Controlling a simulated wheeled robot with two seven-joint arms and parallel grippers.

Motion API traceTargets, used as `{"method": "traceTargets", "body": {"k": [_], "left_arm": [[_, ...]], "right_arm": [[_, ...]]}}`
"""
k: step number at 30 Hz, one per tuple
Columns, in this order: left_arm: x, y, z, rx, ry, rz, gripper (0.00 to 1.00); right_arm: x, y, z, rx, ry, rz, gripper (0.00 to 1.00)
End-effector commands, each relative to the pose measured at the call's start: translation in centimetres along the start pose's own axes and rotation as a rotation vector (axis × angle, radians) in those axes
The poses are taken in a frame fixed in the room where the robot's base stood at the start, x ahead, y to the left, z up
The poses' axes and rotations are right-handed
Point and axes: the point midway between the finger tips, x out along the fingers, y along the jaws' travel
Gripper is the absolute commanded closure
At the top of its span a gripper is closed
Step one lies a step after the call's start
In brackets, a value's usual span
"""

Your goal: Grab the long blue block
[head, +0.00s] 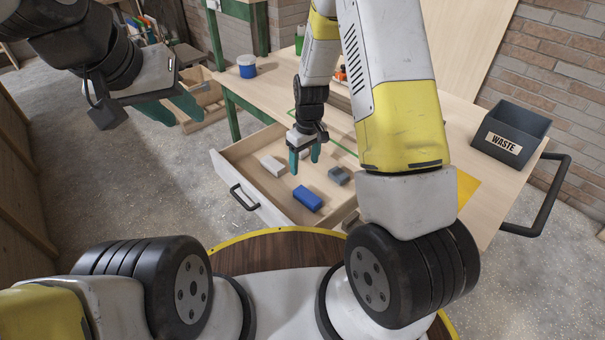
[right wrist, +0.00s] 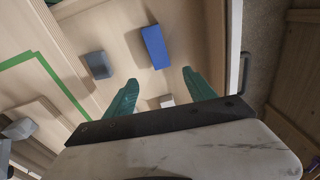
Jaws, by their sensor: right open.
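The long blue block (head: 307,198) lies in the open wooden drawer (head: 262,187). In the right wrist view the blue block (right wrist: 155,47) lies beyond the fingertips, apart from them. My right gripper (head: 304,170) is open and empty above the drawer, and its teal fingers also show in the right wrist view (right wrist: 160,78). My left gripper (head: 180,112) is at the upper left, away from the drawer. Its teal fingers appear spread with nothing between them.
A grey block (head: 339,176) and a white block (head: 273,165) lie in the drawer near the blue block. A dark waste bin (head: 511,133) and a blue jar (head: 247,67) stand on the table. The drawer walls surround the blocks.

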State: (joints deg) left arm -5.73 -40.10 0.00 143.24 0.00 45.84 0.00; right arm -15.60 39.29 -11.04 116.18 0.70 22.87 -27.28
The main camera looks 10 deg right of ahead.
Motion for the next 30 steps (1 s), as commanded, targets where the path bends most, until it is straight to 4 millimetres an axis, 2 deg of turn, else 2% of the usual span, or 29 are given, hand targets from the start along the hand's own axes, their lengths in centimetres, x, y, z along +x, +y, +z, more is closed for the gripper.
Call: {"method": "traceTargets", "body": {"k": [1,3,6,17,24,30], "left_arm": [[0.0,0.0,0.0,0.000,0.000,0.000,0.64],[0.0,0.0,0.0,0.000,0.000,0.000,0.64],[0.0,0.0,0.0,0.000,0.000,0.000,0.64],[0.0,0.0,0.0,0.000,0.000,0.000,0.64],[0.0,0.0,0.0,0.000,0.000,0.000,0.64],[0.0,0.0,0.0,0.000,0.000,0.000,0.64]], "right_arm": [[2.2,-0.1,0.2,-0.024,-0.027,0.001,0.36],[4.2,-0.1,0.4,-0.050,-0.047,0.005,0.36],[6.0,-0.2,0.6,-0.074,-0.065,0.008,0.36],[9.9,-0.1,1.0,-0.084,-0.073,0.009,0.36],[13.4,0.1,1.3,-0.084,-0.073,0.008,0.36],[14.5,0.1,1.4,-0.084,-0.071,0.008,0.36]]}}
